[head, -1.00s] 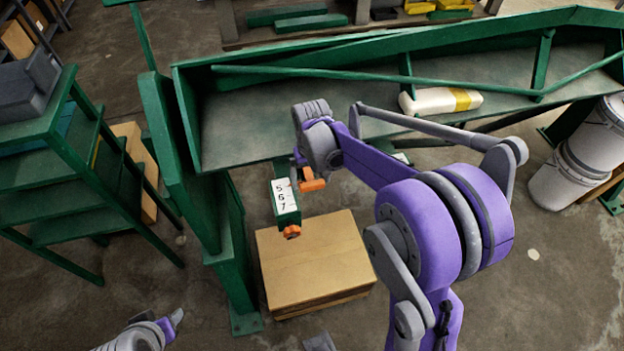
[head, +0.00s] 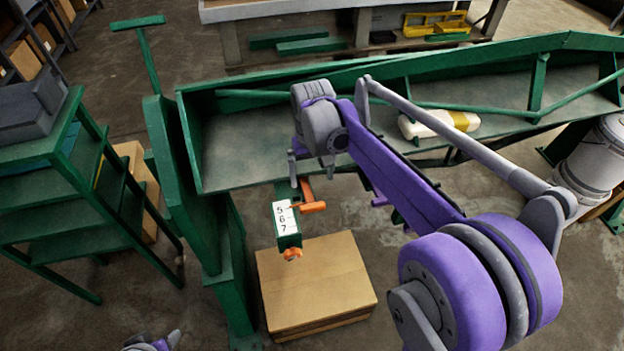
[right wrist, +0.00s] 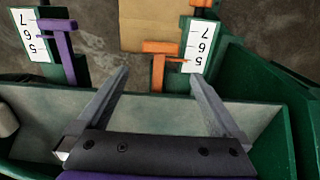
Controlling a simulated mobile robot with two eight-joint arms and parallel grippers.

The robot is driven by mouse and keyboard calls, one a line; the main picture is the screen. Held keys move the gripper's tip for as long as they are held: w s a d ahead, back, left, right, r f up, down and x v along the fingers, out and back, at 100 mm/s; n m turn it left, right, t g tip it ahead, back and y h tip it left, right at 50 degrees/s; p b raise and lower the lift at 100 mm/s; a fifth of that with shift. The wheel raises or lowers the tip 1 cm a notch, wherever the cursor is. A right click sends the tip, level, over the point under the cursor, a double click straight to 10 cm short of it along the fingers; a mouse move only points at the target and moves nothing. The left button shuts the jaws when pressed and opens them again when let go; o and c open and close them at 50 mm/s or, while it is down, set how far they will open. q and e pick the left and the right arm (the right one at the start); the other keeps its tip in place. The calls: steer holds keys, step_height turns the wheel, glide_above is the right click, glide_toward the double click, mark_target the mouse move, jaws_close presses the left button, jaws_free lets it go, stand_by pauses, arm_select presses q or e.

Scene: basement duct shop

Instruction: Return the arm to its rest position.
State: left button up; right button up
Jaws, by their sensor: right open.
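My right arm reaches in from the right in the head view, and its gripper (head: 298,168) hangs at the near edge of the green brake. In the right wrist view this gripper (right wrist: 158,75) is open with nothing between its fingers. An orange lever (head: 312,206) stands just below it, beside a white scale marked 5, 6, 7 (head: 285,218). The orange lever (right wrist: 157,62) shows beyond the fingertips in the right wrist view, apart from them as far as I can tell. Only a bit of my left gripper (head: 165,342) shows at the bottom left; its jaws are unclear.
A purple lever (right wrist: 58,38) with a second scale (right wrist: 28,35) shows in the right wrist view. The long green machine trough (head: 250,155) holds a white bottle-like object with a yellow band (head: 440,123). A cardboard box (head: 315,285) sits below; a green shelf stand (head: 70,190) is left.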

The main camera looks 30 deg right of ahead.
stand_by(0.4)
steer(key=s+a+f+n+t, duration=0.1)
steer(key=s+a, duration=0.3)
steer(key=s, duration=0.5)
steer(key=s+a+f+n+t, duration=0.1)
steer(key=s+a+f+t, duration=0.2)
steer(key=s, duration=0.6)
steer(key=shift+s+a+f+n+t+p, duration=0.3)
steer(key=shift+a+f+n+t, duration=0.1)
steer(key=shift+f+t, duration=0.25)
steer(key=shift+d+r, duration=0.1)
steer(key=shift+c, duration=0.3)
stand_by(1.1)
